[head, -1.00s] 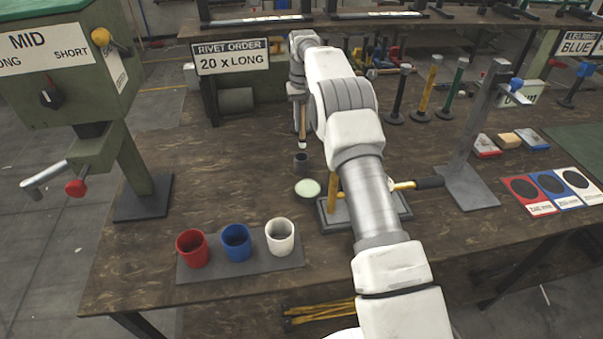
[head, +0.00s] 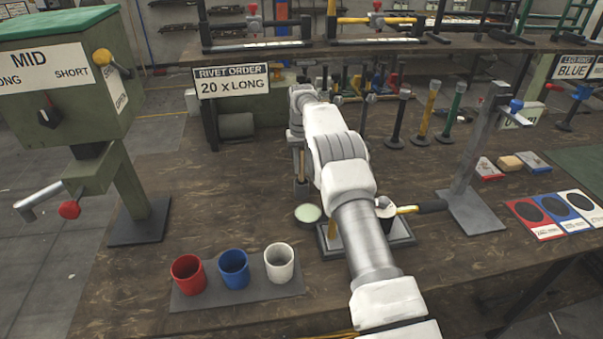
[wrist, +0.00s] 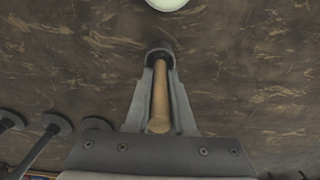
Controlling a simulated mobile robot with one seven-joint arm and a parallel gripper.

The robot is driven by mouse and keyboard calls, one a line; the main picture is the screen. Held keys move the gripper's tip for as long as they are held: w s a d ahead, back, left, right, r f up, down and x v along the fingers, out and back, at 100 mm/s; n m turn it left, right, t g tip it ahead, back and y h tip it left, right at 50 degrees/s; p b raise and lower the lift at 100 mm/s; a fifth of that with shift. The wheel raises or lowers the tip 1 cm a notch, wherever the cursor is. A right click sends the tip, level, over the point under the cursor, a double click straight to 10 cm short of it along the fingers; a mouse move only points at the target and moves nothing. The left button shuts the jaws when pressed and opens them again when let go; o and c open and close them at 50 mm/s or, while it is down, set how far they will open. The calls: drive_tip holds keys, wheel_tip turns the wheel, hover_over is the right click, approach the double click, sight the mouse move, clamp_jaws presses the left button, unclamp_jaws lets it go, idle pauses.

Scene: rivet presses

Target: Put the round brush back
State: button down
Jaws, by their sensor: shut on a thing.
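The round brush (wrist: 160,95) has a light wooden handle, seen in the wrist view between the fingers of my gripper (wrist: 159,80). My gripper is shut on that handle. I cannot tell whether the brush touches the cup's bottom.
A dish with pale green contents (head: 308,213) stands just in front of the cup. Red (head: 187,275), blue (head: 234,269) and white (head: 279,263) cups stand on a grey mat (head: 210,299). A green press (head: 80,80) is at left; upright posts (head: 398,118) stand behind right.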

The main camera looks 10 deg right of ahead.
drive_tip(key=shift+f, duration=1.15)
drive_tip(key=shift+f, duration=0.2)
drive_tip(key=c, duration=0.8)
unclamp_jaws()
drive_tip(key=shift+o, duration=0.2)
drive_tip(key=shift+r, duration=0.15)
